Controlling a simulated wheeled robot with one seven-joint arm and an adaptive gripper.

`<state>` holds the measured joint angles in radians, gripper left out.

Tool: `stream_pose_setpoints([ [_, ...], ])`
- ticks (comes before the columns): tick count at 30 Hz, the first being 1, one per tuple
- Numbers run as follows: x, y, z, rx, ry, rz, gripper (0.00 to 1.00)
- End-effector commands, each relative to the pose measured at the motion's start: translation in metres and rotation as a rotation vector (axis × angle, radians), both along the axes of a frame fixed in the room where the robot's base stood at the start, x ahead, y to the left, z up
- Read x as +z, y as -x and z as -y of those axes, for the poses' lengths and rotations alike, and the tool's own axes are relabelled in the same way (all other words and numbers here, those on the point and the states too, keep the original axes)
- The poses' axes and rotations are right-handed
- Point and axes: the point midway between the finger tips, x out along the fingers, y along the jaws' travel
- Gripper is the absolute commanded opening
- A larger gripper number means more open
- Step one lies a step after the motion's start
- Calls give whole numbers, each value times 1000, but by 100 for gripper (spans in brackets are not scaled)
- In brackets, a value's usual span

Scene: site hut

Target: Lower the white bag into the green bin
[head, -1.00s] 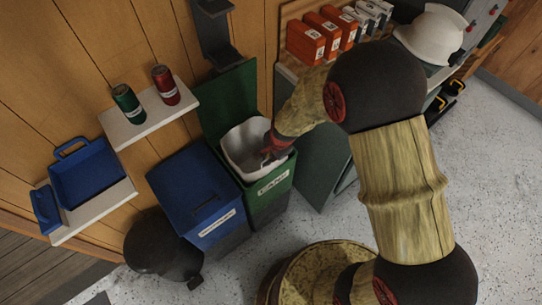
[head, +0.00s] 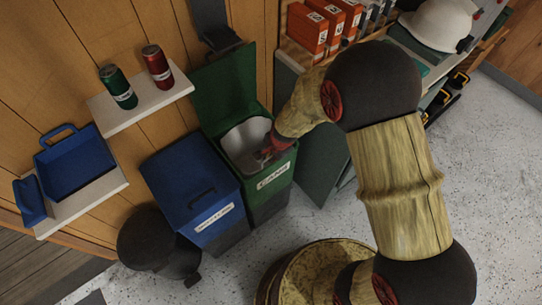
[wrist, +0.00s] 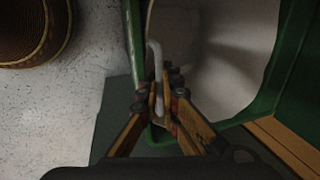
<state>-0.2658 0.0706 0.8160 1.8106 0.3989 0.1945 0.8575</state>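The green bin (head: 273,181), labelled CANS, stands against the wooden wall with its lid (head: 228,92) raised. The white bag (head: 247,139) is inside the bin's mouth, its open top at about rim height. The wrist view shows the bag's pale inside (wrist: 210,50) framed by the bin's green rim (wrist: 273,75). My gripper (head: 268,150) is at the right side of the bin mouth. In the wrist view its fingers (wrist: 160,92) are close together on a white edge of the bag beside the rim. The bag's bottom is hidden in the bin.
A closed blue bin (head: 194,196) stands close on the left, with a black pedal bin (head: 150,240) beyond it. A shelf (head: 139,103) with green and red cans is on the wall. A cabinet (head: 320,155) stands close on the right.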

Motion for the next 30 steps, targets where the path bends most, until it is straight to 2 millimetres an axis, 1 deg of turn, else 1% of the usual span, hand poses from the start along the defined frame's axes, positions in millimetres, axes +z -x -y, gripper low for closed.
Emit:
stream_pose_setpoints([
  [5, 1, -1, 0, 0, 0, 1, 0],
  [6, 1, -1, 0, 0, -1, 1, 7],
  [16, 1, 0, 0, 0, 0, 0, 25],
  [26, 1, 0, 0, 0, 1, -1, 26],
  [29, 7, 1, 1, 1, 0, 1, 26],
  [30, 11, 1, 1, 2, -1, 2, 26],
])
